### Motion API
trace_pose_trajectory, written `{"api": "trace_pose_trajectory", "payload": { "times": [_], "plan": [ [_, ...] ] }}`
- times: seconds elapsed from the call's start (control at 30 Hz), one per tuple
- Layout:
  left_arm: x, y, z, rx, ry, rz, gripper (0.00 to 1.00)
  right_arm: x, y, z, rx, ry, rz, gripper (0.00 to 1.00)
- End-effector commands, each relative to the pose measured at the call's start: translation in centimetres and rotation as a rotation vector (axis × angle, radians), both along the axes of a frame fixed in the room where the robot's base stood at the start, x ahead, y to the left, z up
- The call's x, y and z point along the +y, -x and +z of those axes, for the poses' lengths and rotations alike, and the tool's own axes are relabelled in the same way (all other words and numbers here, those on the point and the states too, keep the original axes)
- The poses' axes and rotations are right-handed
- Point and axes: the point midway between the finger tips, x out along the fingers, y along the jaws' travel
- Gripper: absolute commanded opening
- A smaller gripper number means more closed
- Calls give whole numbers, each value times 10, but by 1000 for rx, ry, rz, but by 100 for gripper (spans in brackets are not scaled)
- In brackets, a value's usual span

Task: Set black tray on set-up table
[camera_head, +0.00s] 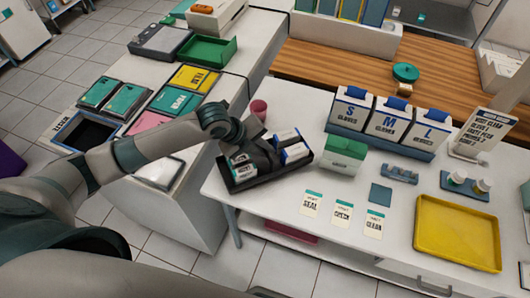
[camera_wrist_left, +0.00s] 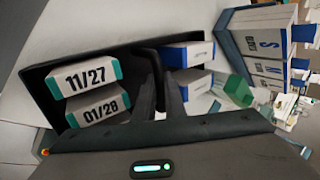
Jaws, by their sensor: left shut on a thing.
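The black tray (camera_head: 268,180) is at the left end of the white set-up table (camera_head: 290,199) in the head view. It holds small boxes (camera_head: 243,166) at its left and blue-and-white boxes (camera_head: 296,153) at its right. My left gripper (camera_head: 259,149) reaches down from the left and is shut on the tray's middle part. In the left wrist view the tray (camera_wrist_left: 42,78) shows boxes marked 11/27 and 01/28 on one side of the fingers. I cannot tell whether the tray's underside touches the table. My right gripper is not in view.
A green-and-white box (camera_head: 343,155) stands close right of the tray, before the glove boxes (camera_head: 391,119). Cards (camera_head: 343,216) lie further front. A yellow tray (camera_head: 458,232) fills the right part. A pink cup (camera_head: 259,109) stands behind the tray.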

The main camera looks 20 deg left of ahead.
Motion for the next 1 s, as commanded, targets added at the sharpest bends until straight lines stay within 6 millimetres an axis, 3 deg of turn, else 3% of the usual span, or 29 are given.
{"api": "trace_pose_trajectory", "payload": {
  "times": [0.2,0.53,0.57,0.63,1.0],
  "plan": [
    [-1,0,-21,2,3,1,0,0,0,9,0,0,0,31],
    [-1,0,-24,-1,2,-1,0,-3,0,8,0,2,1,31],
    [0,0,-25,1,1,0,15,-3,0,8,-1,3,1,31],
    [0,0,-25,1,1,0,29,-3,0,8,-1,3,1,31],
    [0,1,-23,0,2,0,29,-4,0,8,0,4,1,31]
  ]
}}
